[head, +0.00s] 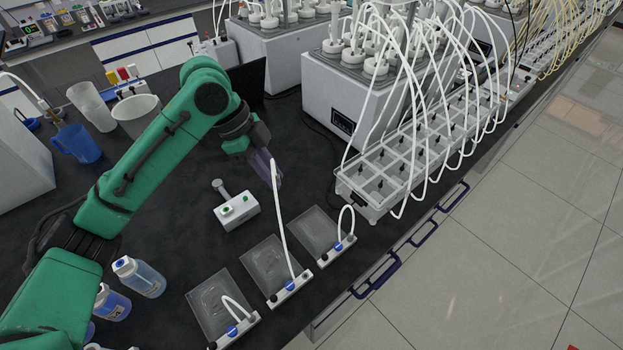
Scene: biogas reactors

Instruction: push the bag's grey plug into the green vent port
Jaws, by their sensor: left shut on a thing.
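My left gripper (268,170) is shut on the upper end of a white tube (280,222) and holds it above the bench. The tube rises from the white strip of the middle clear bag (265,268), which lies flat on the bench. The grey plug cannot be made out; the gripper's fingers cover the tube's end. A small white box (237,211) with green ports (227,211) stands left of the tube, below and apart from the gripper. Which port is the vent cannot be told. My right gripper is not in view.
Clear bags with looped tubes lie to the left (212,302) and right (318,230) of the middle one. A rack (400,160) of white tubes stands right, near the bench edge. Bottles (140,277) stand by my left arm. Bench around the white box is clear.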

